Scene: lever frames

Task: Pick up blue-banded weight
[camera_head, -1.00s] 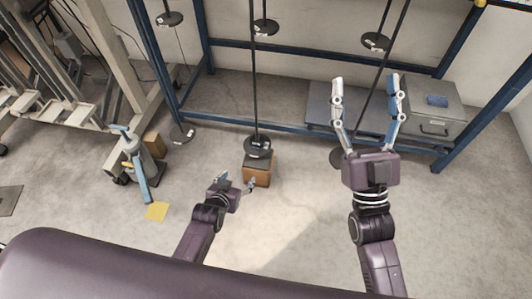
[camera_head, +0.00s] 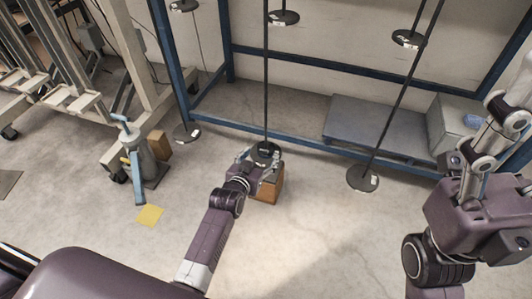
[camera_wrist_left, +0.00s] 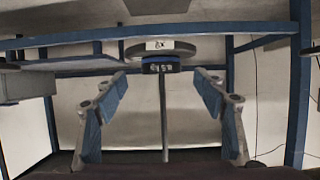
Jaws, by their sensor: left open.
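The weight with a blue band (camera_wrist_left: 161,66) shows in the left wrist view as a grey disc with a white label and a thin rod. In the head view the dark weight (camera_head: 265,149) is on its rod just above a brown block (camera_head: 268,190), partly hidden by my left gripper. My left gripper (camera_head: 259,158) is open at this weight. In the left wrist view its fingers (camera_wrist_left: 161,90) stand apart on both sides of the rod, with no visible contact. My right gripper (camera_head: 510,103) is at the right edge, fingers apart, away from the weight.
Other weights hang on rods, one (camera_head: 362,179) to the right and one (camera_head: 187,132) to the left. A blue frame (camera_head: 310,136) stands behind. A grey box (camera_head: 454,120) is at the right, a blue-handled device (camera_head: 140,160) at the left.

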